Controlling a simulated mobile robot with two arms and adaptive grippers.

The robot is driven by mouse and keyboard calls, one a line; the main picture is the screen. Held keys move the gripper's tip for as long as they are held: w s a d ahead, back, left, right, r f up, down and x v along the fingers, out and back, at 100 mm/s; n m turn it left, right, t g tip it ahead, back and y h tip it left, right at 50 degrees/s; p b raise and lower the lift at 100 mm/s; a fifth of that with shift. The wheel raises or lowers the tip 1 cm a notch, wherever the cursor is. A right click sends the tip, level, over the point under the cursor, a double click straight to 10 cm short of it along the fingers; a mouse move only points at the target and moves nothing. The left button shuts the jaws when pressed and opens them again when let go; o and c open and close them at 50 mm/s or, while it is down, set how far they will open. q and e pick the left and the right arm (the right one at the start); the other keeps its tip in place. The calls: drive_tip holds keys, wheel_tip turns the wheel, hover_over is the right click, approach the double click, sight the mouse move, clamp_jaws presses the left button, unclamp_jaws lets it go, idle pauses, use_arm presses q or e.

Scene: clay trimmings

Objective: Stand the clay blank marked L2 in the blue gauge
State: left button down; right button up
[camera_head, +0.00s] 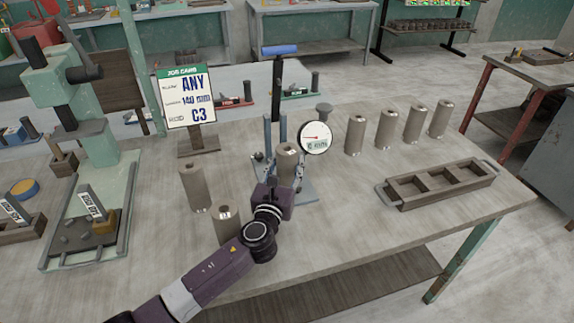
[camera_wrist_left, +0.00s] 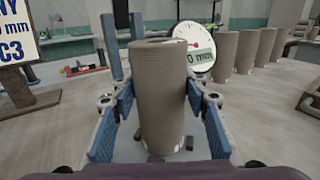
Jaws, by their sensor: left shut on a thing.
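My left gripper (camera_head: 284,172) is shut on a grey-brown clay blank (camera_head: 288,154), held upright; in the left wrist view the blank (camera_wrist_left: 162,95) stands between the two blue finger pads. The blue gauge (camera_head: 279,52) has a blue top handle, blue posts (camera_wrist_left: 110,42), a round dial (camera_head: 315,137) and a pale base plate (camera_head: 304,192). The held blank is in front of the posts, over the base plate. I cannot tell whether its foot touches the plate. No L2 mark is readable on it. My right gripper is not in view.
Two blanks (camera_head: 196,187) (camera_head: 228,226) stand left of my left arm. Several blanks (camera_head: 387,128) stand in a row at right, behind a wooden compartment tray (camera_head: 439,184). A job card (camera_head: 186,97) reads ANY, 140 mm, C3. A green press (camera_head: 75,110) is at left. The right front tabletop is clear.

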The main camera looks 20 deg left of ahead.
use_arm(q)
drive_tip(key=shift+r, duration=0.15)
drive_tip(key=c, duration=1.4)
unclamp_jaws()
drive_tip(key=shift+f, duration=0.25)
drive_tip(key=shift+c, duration=0.2)
drive_tip(key=shift+o, duration=1.4)
